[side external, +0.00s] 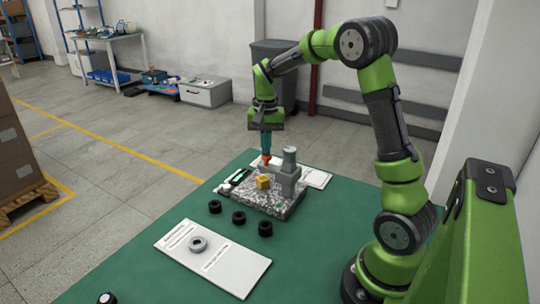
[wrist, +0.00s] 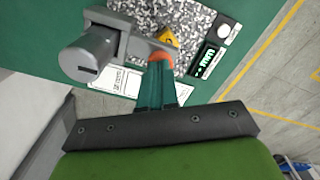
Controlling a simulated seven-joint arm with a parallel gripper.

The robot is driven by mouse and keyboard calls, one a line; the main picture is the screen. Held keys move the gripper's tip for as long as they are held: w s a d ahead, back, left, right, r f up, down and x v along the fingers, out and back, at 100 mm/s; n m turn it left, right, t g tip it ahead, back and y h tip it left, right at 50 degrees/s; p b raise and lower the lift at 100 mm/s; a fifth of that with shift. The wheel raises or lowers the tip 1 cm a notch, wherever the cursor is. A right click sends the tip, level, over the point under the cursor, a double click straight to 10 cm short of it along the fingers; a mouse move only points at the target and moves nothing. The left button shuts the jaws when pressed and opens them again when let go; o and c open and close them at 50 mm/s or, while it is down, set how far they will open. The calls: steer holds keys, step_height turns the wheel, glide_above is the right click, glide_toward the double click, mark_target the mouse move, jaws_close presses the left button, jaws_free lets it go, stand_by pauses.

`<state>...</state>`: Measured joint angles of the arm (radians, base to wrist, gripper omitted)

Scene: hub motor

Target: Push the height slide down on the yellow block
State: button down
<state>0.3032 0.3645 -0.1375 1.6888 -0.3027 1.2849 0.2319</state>
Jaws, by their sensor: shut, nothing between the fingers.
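The yellow block (side external: 263,182) sits on the speckled plate of the gauge (side external: 270,205), close to the height slide's grey arm. The height slide (side external: 289,172) is a grey post with a cylindrical top and an arm reaching toward the block. In the wrist view the slide (wrist: 88,55) is at upper left, and only a corner of the yellow block (wrist: 168,38) shows. My gripper (side external: 266,158) points down with its orange fingertips together, above and just behind the block, near the slide's arm. In the wrist view the shut fingertips (wrist: 161,57) overlap the arm's end; I cannot tell whether they touch it.
Several black rings (side external: 239,217) stand on the green table (side external: 150,230) in front of the plate. A small display (wrist: 208,60) with a round white button is on the plate's edge. Another white sheet (side external: 318,177) lies behind.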

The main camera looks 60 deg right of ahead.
steer(key=shift+f, duration=1.2)
steer(key=shift+r, duration=4)
